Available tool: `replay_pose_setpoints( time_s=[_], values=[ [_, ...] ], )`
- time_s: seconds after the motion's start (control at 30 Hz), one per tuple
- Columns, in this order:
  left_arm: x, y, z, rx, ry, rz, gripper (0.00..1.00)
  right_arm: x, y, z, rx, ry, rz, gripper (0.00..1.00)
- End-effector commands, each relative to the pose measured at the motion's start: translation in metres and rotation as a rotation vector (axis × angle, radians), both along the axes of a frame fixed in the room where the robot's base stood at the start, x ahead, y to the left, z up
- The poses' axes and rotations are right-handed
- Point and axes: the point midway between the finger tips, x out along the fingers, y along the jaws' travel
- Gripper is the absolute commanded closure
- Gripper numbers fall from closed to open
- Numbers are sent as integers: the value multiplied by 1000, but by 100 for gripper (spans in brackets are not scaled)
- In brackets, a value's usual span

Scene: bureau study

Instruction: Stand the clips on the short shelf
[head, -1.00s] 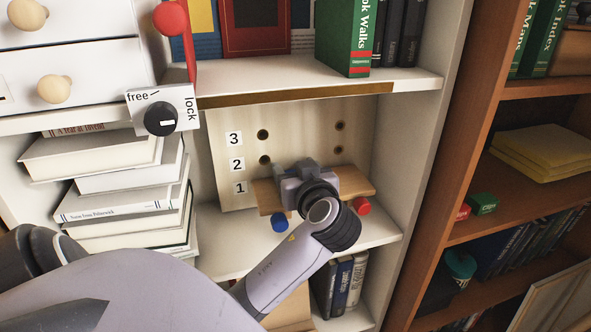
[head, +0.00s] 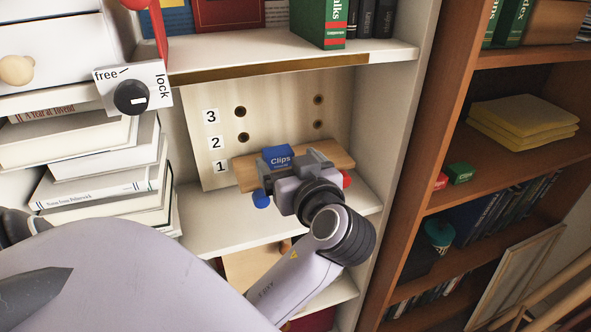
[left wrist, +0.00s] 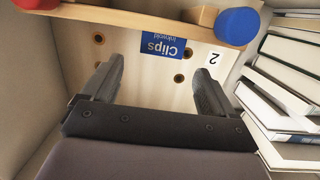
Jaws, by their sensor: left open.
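The blue clips box (head: 279,158) stands on the short shelf (head: 343,158), a wooden board at the row marked 1. The left wrist view, upside down, shows the box (left wrist: 162,44) upright behind the board (left wrist: 130,20), its label readable as "Clips". My left gripper (head: 298,168) is open in front of the box and board, its fingers apart and empty. In the left wrist view the gripper (left wrist: 158,85) has clear space between its fingers and the box. The box's lower part is hidden. My right gripper is not in view.
A blue knob (head: 261,199) and a red knob (head: 346,179) sit under the board. A free/lock dial (head: 131,97) is at upper left. Stacked books (head: 100,180) crowd the left side. The pegboard (head: 278,112) above the board is bare.

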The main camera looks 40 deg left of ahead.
Motion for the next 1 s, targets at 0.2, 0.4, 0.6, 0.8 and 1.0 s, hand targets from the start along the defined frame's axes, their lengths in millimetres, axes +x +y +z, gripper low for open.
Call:
replay_pose_setpoints(
  time_s=[0.2, 0.4, 0.6, 0.8, 1.0],
  values=[
    [-13, -26, 4, -2, 0, 0, 12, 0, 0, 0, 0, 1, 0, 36],
    [-16, -31, 6, 0, -1, 1, 12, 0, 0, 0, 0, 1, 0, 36],
    [-16, -31, 6, 0, -1, 1, 12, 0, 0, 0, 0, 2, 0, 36],
    [-16, -30, 6, 1, -1, 1, 12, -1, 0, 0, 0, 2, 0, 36],
    [-16, -30, 6, 1, -1, 1, 12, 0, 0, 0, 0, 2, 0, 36]
  ],
)
